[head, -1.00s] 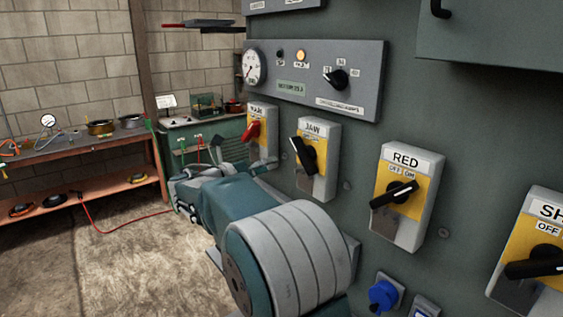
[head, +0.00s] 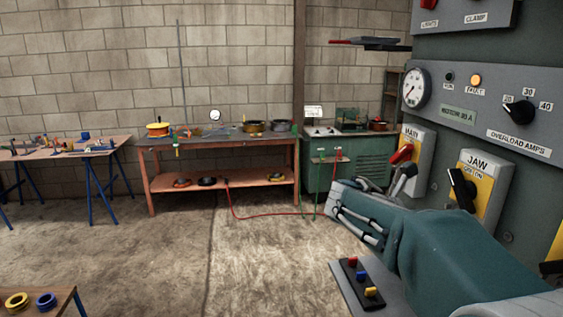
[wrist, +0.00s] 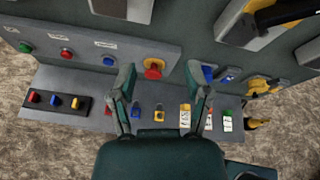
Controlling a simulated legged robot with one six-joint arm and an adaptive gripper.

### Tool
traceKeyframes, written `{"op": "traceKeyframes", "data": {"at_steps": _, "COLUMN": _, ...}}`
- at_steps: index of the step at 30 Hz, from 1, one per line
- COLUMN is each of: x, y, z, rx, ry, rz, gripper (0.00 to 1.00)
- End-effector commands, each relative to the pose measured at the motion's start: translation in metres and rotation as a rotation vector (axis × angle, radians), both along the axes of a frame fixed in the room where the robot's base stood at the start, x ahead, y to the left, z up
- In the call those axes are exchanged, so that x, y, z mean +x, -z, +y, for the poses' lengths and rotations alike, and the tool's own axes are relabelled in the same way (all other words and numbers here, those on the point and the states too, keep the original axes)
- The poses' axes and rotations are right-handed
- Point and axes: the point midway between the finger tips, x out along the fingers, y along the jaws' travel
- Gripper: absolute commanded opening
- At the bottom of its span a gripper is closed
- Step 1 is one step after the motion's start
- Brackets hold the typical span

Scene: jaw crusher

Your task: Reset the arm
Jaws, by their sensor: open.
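My teal arm enters the head view from the lower right. My gripper (head: 352,212) is at its far end, in front of the control panel and left of the JAW switch (head: 476,188). In the wrist view my gripper (wrist: 162,92) has its two fingers spread apart with nothing between them. A shelf with small padlocks and tags shows beyond the fingers. The red-handled MAIN switch (head: 404,155) is just behind the gripper in the head view, partly covered by it.
The grey-green crusher panel (head: 485,107) fills the right side, with a gauge (head: 416,88) and an overload dial (head: 519,111). A red emergency button (wrist: 154,69) is on the panel. Workbenches (head: 220,141) stand along the brick wall. The concrete floor (head: 150,255) at left is open.

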Motion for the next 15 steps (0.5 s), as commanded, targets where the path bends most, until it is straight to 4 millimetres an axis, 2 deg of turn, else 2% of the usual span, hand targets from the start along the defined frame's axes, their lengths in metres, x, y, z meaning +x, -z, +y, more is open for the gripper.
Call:
{"op": "traceKeyframes", "data": {"at_steps": 1, "x": -0.020, "y": 0.004, "z": 0.003, "rx": 0.089, "ry": 0.036, "rz": -0.097, "gripper": 0.63}}
{"op": "traceKeyframes", "data": {"at_steps": 3, "x": -0.043, "y": 0.014, "z": 0.010, "rx": 0.219, "ry": 0.100, "rz": -0.235, "gripper": 0.63}}
{"op": "traceKeyframes", "data": {"at_steps": 8, "x": -0.094, "y": 0.039, "z": 0.032, "rx": 0.512, "ry": 0.293, "rz": -0.539, "gripper": 0.63}}
{"op": "traceKeyframes", "data": {"at_steps": 15, "x": -0.161, "y": 0.074, "z": 0.080, "rx": 0.928, "ry": 0.706, "rz": -0.956, "gripper": 0.63}}
